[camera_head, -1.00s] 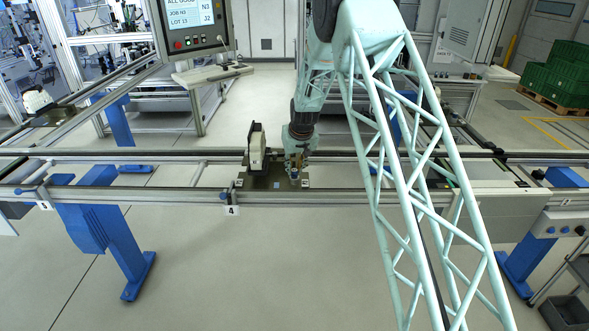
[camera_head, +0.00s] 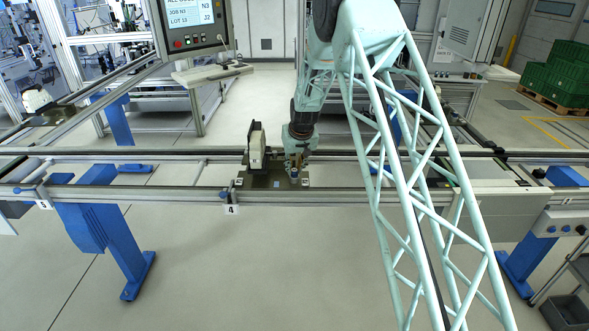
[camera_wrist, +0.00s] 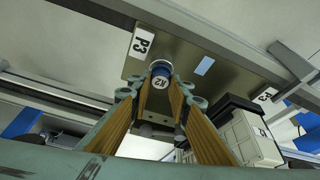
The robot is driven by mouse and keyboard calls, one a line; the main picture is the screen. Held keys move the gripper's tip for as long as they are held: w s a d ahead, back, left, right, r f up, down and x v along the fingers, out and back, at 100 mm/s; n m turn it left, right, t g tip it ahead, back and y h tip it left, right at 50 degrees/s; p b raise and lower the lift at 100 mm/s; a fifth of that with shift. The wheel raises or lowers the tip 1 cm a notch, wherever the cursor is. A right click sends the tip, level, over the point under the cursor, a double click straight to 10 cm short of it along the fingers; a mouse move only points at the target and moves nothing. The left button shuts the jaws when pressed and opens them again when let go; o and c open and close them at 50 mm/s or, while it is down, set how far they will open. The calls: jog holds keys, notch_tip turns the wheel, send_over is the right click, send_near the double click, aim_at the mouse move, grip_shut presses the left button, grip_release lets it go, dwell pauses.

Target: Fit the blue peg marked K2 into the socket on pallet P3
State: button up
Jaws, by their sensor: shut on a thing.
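The blue peg marked K2 (camera_wrist: 160,73) is between the fingertips of my gripper (camera_wrist: 160,82) in the wrist view, its white marked end facing the camera. My gripper is shut on it. The peg also shows as a small blue spot (camera_head: 294,173) in the head view, below my gripper (camera_head: 297,165). In the head view the pallet (camera_head: 262,182) sits on the rail. The socket is hidden, and I cannot tell how deep the peg sits.
A white and black unit (camera_wrist: 245,137) stands on the pallet beside my fingers; it also shows in the head view (camera_head: 257,150). A light blue patch (camera_wrist: 204,66) marks the plate. Rails (camera_head: 130,194) run along the pallet's front and back. The floor in front is clear.

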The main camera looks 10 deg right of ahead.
jog(key=o, duration=1)
jog(key=shift+c, duration=0.2)
jog(key=shift+o, duration=0.7)
jog(key=shift+o, duration=1.2)
jog(key=shift+r, duration=0.2)
jog(key=shift+r+p, duration=0.75)
jog(key=shift+r, duration=2.55)
